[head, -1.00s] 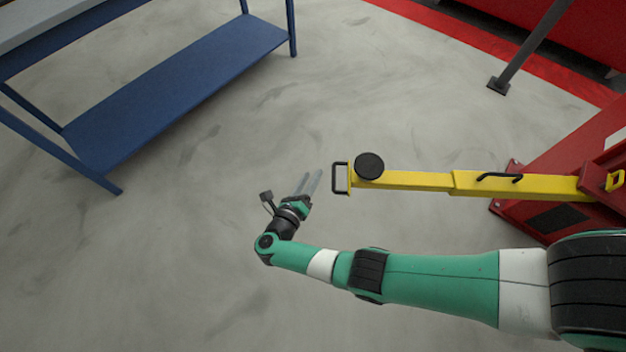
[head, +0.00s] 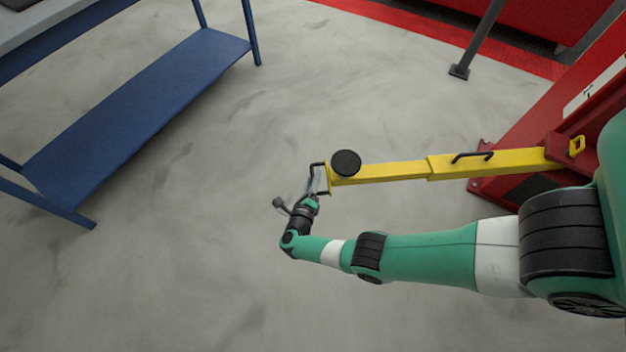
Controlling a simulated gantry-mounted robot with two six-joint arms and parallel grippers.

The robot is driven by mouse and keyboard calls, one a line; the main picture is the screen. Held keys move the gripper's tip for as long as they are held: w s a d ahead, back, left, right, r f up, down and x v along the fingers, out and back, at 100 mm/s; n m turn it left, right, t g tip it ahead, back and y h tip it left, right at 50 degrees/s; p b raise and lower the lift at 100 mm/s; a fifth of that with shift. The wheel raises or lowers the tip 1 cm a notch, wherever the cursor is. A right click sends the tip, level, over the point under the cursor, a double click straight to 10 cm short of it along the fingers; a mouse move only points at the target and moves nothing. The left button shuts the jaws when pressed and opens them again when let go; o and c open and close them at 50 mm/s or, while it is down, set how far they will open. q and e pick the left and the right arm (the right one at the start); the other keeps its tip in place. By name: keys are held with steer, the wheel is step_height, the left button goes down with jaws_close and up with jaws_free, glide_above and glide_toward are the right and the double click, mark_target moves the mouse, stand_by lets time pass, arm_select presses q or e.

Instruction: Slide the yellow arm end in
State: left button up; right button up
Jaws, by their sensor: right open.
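The yellow arm (head: 385,171) reaches left from the red lift post. Its thinner end section sticks out of a thicker section. A round black pad (head: 346,163) sits on top near its tip. A black loop handle (head: 313,176) is fixed to the tip. My right gripper (head: 316,183) is open at this handle, its fingers overlapping the handle in the picture. I cannot tell whether the fingers touch the bar or straddle it. My left gripper is not in view.
The red lift post (head: 560,125) stands at the right. A blue bench with a lower shelf (head: 135,105) stands at the upper left. A grey slanted post (head: 478,40) meets the floor at the top right. The grey floor (head: 150,270) around the gripper is clear.

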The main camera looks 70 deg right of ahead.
steer(key=shift+d, duration=0.35)
steer(key=shift+c, duration=0.2)
jaws_close()
stand_by(1.0)
